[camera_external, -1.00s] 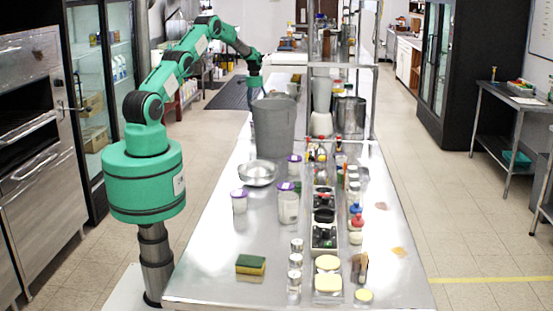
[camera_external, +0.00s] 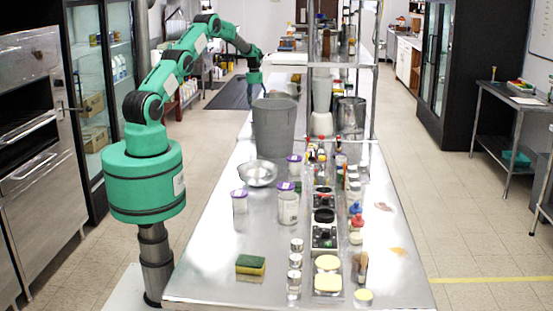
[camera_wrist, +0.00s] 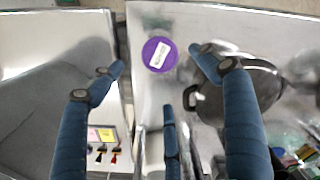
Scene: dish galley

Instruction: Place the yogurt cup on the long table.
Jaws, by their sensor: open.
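A round purple lid with a white label (camera_wrist: 159,54), seemingly the top of a yogurt cup, shows in the wrist view on a shiny metal surface. My gripper (camera_wrist: 158,78) is open, with its blue fingers spread around and below the lid in the picture; none visibly touches it. In the external view my gripper (camera_external: 254,82) is at the far end of my arm, its fingers partly hidden behind a grey bin. The long table (camera_external: 210,265) carries several purple-lidded containers, including one at the left (camera_external: 239,203) and one beside it (camera_external: 288,208).
The tall grey bin (camera_external: 274,130) stands in front of my gripper in the external view. A metal bowl (camera_external: 258,173) and a sponge (camera_external: 250,265) are on the table. A metal pot (camera_wrist: 240,90) is close to the right finger. Shelf posts and condiments line the table's right half.

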